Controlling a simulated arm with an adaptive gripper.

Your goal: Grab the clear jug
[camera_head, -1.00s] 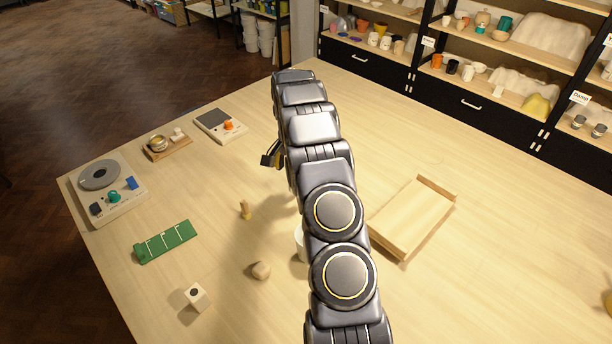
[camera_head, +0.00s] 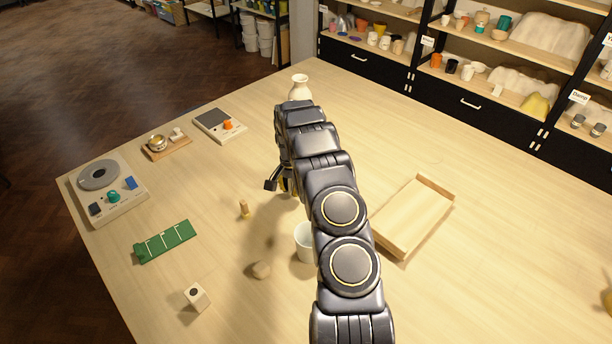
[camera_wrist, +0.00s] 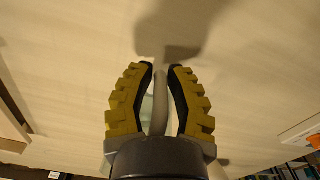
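In the wrist view the two yellow-padded fingers of my gripper (camera_wrist: 161,68) stand on either side of a slim, pale upright strip (camera_wrist: 160,105). A see-through, slightly greenish patch (camera_wrist: 147,112) shows beside the strip. These may be parts of the clear jug, but its full outline is not visible. The fingertips are very near the strip; whether they press on it is unclear. In the head view my arm hides the jug, and only a small dark part of my gripper (camera_head: 277,183) shows at the arm's left side.
A white cup (camera_head: 304,243) stands close left of my arm. A cream vase (camera_head: 299,87) stands beyond it. A wooden tray (camera_head: 412,220) lies to the right. A small wooden peg (camera_head: 244,209), a stone (camera_head: 261,270) and a green board (camera_head: 165,242) lie left.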

